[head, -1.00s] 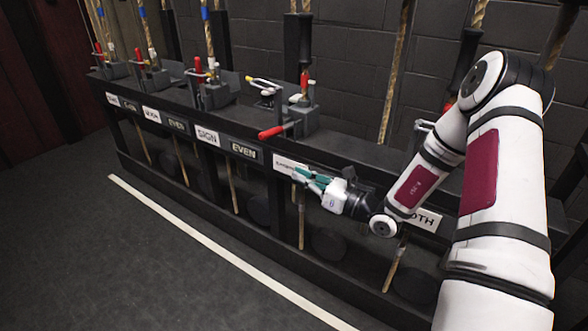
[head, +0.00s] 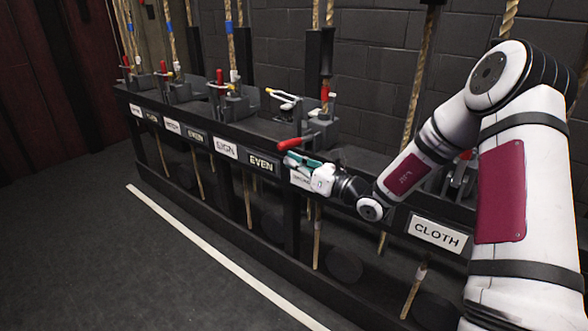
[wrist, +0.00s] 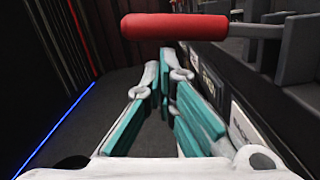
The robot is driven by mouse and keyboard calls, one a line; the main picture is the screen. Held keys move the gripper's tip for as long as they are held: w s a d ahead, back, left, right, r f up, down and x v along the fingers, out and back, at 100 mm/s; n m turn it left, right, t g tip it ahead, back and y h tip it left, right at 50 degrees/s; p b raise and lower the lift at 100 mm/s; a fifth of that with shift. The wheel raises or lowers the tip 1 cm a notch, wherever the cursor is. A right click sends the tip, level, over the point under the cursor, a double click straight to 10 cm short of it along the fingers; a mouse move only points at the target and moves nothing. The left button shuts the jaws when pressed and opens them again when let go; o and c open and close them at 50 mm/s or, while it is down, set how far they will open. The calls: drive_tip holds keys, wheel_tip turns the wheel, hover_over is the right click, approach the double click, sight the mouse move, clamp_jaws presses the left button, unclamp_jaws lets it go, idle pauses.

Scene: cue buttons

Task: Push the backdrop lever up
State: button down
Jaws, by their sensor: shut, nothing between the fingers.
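The lever (head: 289,144) above the partly covered label has a red handle that sticks out low and roughly level from its grey bracket. The same red handle (wrist: 175,26) crosses the top of the wrist view. My gripper (head: 290,159) is shut and empty, its teal fingers just below the handle. In the wrist view the fingertips (wrist: 165,62) come together under the handle; I cannot tell whether they touch it. The white label (head: 299,180) below this lever is partly hidden by my gripper, and I cannot read it.
A long black rail carries several other levers, among them one with an upright red handle (head: 219,77). Plates read SIGN (head: 226,149), EVEN (head: 261,163) and CLOTH (head: 437,234). Ropes rise behind the levers. The dark floor left of the white line (head: 215,250) is clear.

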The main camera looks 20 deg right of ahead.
sight(288, 143)
drive_tip(key=shift+r+p, duration=0.15)
drive_tip(key=shift+p, duration=0.2)
drive_tip(key=shift+r+m+p, duration=0.2)
drive_tip(key=shift+m+p, duration=0.1)
drive_tip(key=shift+p, duration=0.2)
drive_tip(key=shift+r+m+p, duration=0.3)
drive_tip(key=shift+r+p, duration=0.05)
drive_tip(key=shift+p, duration=0.25)
wheel_tip(288, 143, up, 3)
drive_tip(key=m+p, duration=0.2)
drive_tip(key=p, duration=0.4)
drive_tip(key=shift+r+m+p, duration=0.2)
drive_tip(key=shift+m+p, duration=0.15)
drive_tip(key=shift+m, duration=0.05)
drive_tip(key=w+d+r+m+h+p, duration=0.1)
drive_tip(key=w+d+r+m+p, duration=0.4)
drive_tip(key=d+r+m+p, duration=0.2)
drive_tip(key=shift+w+d+r+m+h+p, duration=0.25)
drive_tip(key=shift+r+m+p, duration=0.9)
drive_tip(key=shift+m+p, duration=1.75)
drive_tip(key=shift+n+p, duration=0.4)
drive_tip(key=shift+p, duration=0.1)
